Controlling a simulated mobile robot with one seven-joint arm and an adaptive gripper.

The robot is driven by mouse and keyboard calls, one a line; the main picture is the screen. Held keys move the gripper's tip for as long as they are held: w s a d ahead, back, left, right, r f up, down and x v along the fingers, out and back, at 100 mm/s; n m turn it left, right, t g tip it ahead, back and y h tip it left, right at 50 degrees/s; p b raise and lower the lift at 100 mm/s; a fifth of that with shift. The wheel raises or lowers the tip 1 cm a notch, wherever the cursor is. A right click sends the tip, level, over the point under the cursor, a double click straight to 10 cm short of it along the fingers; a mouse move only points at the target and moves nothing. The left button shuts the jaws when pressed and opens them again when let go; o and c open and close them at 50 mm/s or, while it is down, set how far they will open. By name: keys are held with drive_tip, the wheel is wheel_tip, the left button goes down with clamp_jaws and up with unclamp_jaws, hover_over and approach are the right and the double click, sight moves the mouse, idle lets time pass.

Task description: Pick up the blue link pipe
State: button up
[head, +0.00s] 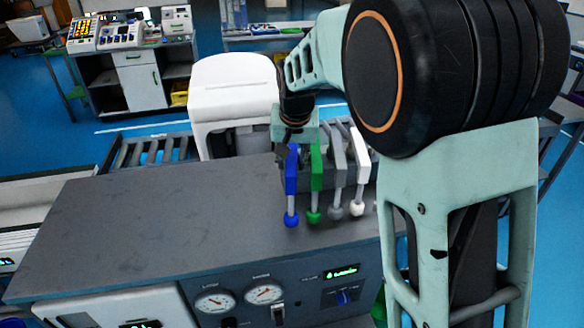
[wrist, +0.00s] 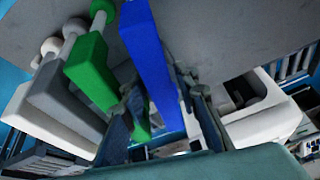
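The blue link pipe (head: 291,172) hangs upright at the left end of a row of pipes by the grey counter, with a blue ball-shaped lower end. In the wrist view the blue pipe (wrist: 148,50) runs from the top edge down between my fingers. My gripper (wrist: 163,95) is open around the pipe's upper part, with a small gap seeming to show on each side. In the head view my gripper (head: 289,148) is at the pipe's top, dark and partly hidden by my own arm.
A green pipe (head: 315,170) hangs close to the right of the blue one, then a grey pipe (head: 336,170) and a white pipe (head: 358,170). A white machine (head: 232,95) stands behind. The grey counter (head: 150,220) is bare to the left.

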drive_tip(key=shift+w+f, duration=0.1)
drive_tip(key=shift+f, duration=0.2)
drive_tip(key=shift+c, duration=0.5)
clamp_jaws()
drive_tip(key=shift+r, duration=0.1)
